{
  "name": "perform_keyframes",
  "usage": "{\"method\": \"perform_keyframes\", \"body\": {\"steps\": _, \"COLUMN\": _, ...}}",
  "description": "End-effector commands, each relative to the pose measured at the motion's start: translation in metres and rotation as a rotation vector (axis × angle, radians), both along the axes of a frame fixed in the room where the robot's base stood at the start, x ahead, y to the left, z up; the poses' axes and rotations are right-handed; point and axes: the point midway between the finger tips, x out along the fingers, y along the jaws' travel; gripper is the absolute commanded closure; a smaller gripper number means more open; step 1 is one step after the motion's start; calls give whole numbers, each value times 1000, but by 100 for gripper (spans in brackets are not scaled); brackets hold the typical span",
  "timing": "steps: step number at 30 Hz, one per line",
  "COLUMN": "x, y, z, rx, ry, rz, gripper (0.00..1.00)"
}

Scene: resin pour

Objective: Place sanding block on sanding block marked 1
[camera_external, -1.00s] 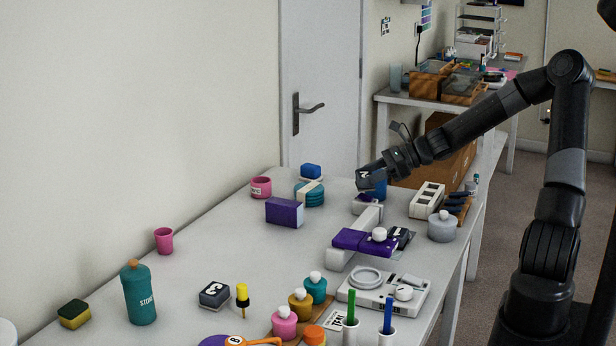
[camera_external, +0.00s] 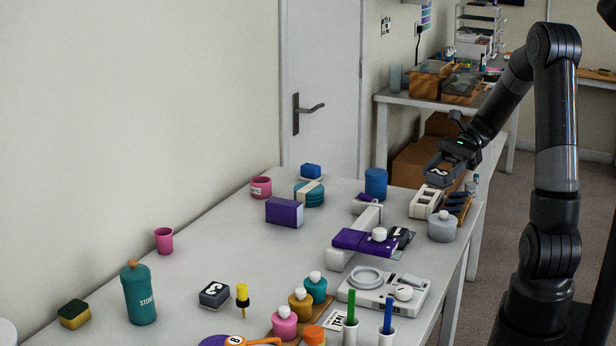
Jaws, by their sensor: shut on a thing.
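My gripper (camera_external: 446,163) is shut on a dark sanding block (camera_external: 437,173) with a white mark. It holds the block in the air above and behind the white slotted holder at the table's right side. Another dark block (camera_external: 400,237) with a white mark that looks like a 1 lies on the table. It is partly hidden behind the purple-and-white device. A third dark block (camera_external: 214,294) with a white mark, not clearly readable, lies at the front left, away from my gripper.
The white slotted holder (camera_external: 427,203) and a grey lidded jar (camera_external: 442,226) stand near the right edge. A blue cylinder (camera_external: 376,184) stands at the back. The purple-and-white device (camera_external: 364,241) is mid-table. Free room lies on the left-centre tabletop (camera_external: 240,255).

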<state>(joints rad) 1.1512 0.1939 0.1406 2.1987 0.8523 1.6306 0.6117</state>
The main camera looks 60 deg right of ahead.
Motion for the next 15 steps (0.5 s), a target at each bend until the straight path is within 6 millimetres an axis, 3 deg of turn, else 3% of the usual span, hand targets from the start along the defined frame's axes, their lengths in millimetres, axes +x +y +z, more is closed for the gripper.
{"method": "perform_keyframes", "body": {"steps": 5, "x": -6, "y": 6, "z": 5, "rx": 2, "ry": 0, "rz": 21, "gripper": 71}}
{"method": "perform_keyframes", "body": {"steps": 15, "x": 43, "y": 57, "z": -37, "rx": 5, "ry": 2, "rz": 25, "gripper": 71}}
